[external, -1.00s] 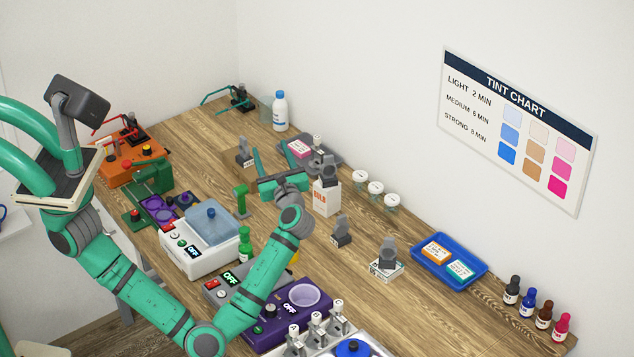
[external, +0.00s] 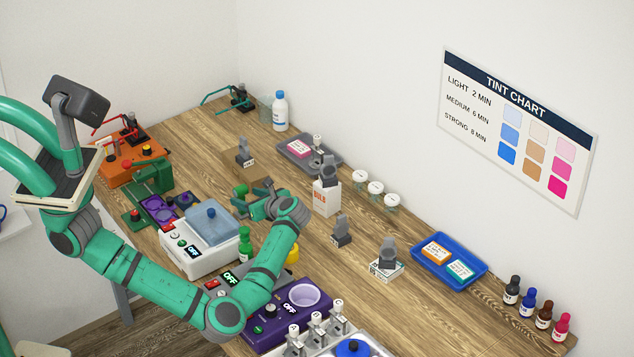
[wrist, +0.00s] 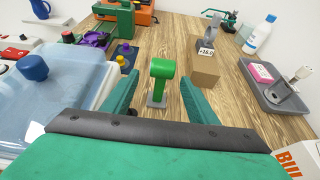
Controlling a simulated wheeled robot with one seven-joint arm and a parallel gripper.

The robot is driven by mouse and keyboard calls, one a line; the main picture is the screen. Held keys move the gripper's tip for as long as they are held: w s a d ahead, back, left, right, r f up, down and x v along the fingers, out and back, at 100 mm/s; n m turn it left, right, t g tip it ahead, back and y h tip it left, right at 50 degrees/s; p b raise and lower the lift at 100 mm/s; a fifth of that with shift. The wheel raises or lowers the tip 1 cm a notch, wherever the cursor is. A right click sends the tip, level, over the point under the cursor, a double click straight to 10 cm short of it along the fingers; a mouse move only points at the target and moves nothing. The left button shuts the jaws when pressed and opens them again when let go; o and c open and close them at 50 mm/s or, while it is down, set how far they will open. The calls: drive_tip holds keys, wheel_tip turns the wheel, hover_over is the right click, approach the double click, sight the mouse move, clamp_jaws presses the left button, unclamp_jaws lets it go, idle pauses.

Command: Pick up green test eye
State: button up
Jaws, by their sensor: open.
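The green test eye (wrist: 162,70) stands upright on the wooden table on a small grey base (wrist: 157,101). In the wrist view it is between and a little ahead of the tips of my gripper (wrist: 160,85). My gripper is open, with one green finger on each side, and neither finger visibly touches the eye. In the external view the green test eye (external: 240,190) shows just left of my gripper (external: 256,203), which is low over the table and partly covers its lower part.
A white tank with a bluish lid (external: 205,226) stands close on the left. A brown block (wrist: 205,75) with a grey holder (wrist: 209,35) is behind the eye.

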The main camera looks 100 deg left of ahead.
sight(244, 194)
drive_tip(key=x, duration=0.5)
drive_tip(key=shift+a+r, duration=0.15)
drive_tip(key=shift+a, duration=0.05)
drive_tip(key=shift+c, duration=0.7)
drive_tip(key=c, duration=1.1)
